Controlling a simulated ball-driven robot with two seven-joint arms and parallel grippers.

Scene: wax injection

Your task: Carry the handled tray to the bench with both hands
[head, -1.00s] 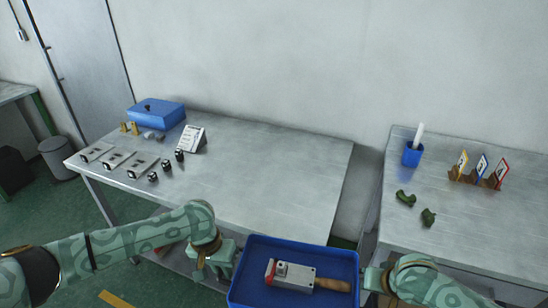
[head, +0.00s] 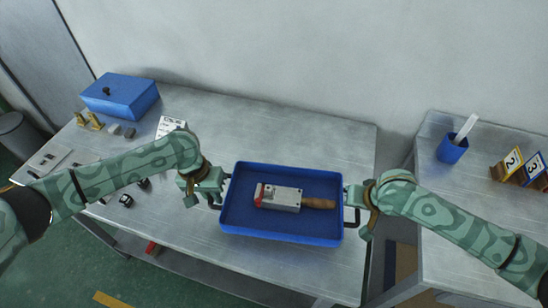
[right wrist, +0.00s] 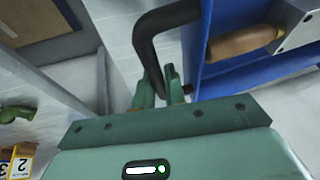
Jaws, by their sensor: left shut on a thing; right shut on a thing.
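The blue handled tray (head: 280,233) is over the right part of the metal bench (head: 250,118) in the head view; I cannot tell whether it touches the top. Inside it lies a metal block tool with a red end (head: 282,197) and a wooden handle (head: 318,203). My left gripper (head: 214,190) is shut on the tray's left handle. My right gripper (head: 354,207) is shut on the right handle. In the right wrist view the black handle (right wrist: 150,45) passes by the fingers (right wrist: 162,88), beside the blue tray wall (right wrist: 203,45).
A blue lidded box (head: 120,97), small brass pieces (head: 88,120) and a white card (head: 172,124) are on the bench's left part. A second table (head: 475,215) at right holds a blue cup (head: 452,148) and numbered cards (head: 512,162). A gap separates the tables.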

